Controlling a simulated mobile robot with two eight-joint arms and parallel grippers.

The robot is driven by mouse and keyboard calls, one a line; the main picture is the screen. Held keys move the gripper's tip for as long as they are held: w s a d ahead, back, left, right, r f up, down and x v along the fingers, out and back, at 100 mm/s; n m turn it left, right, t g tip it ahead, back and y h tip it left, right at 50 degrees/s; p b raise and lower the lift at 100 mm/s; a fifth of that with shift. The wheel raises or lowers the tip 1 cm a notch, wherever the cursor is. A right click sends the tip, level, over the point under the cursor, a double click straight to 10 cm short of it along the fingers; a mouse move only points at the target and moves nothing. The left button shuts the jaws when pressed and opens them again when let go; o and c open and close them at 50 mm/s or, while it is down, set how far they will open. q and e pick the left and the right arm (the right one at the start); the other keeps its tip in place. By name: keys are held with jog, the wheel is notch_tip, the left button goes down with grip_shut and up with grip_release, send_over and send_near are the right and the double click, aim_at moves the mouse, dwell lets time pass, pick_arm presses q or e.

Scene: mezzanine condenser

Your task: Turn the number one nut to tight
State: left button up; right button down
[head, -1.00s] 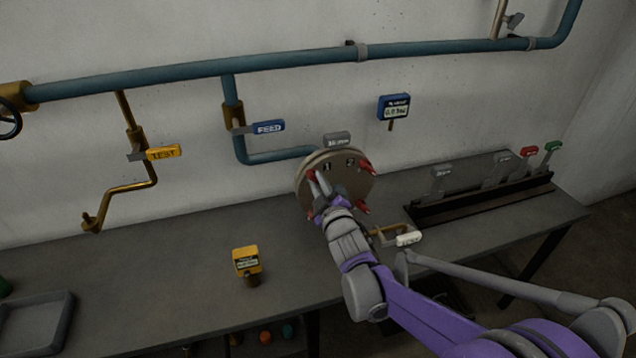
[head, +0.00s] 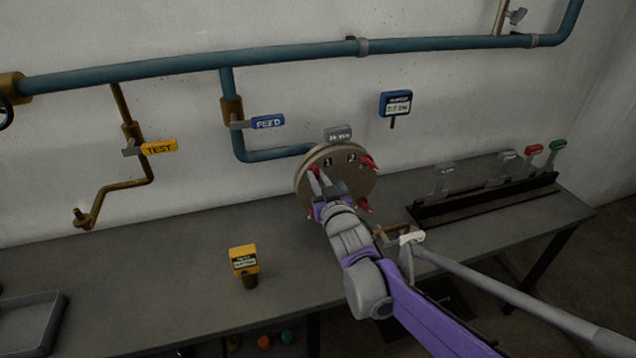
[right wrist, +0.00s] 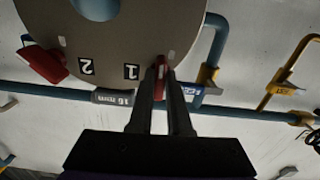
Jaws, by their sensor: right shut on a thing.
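The round beige flange (head: 338,176) stands at the back of the bench, with black labels 1 and 2 on its face and red nuts around its rim. The number one nut (right wrist: 159,86) is a small red piece beside label 1 in the right wrist view, where the picture is upside down. My right gripper (head: 314,174) reaches the flange's left side. In the right wrist view its two fingers (right wrist: 160,78) are shut on this nut, which is partly hidden between them. Another red nut (right wrist: 44,63) sits near label 2. My left gripper is not in view.
A grey tag (head: 338,134) tops the flange. A yellow-topped device (head: 244,261) stands on the bench, left of my arm. A rack with tagged pieces (head: 490,200) lies at right. A white-tagged brass handle (head: 412,238) is close to my arm. The bench's left middle is clear.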

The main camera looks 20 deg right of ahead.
jog(key=shift+m+b, duration=0.9)
jog(key=shift+m, duration=2.4)
jog(key=c, duration=0.9)
grip_release()
jog(key=shift+o, duration=0.2)
jog(key=s, duration=1)
jog(key=shift+s, duration=0.4)
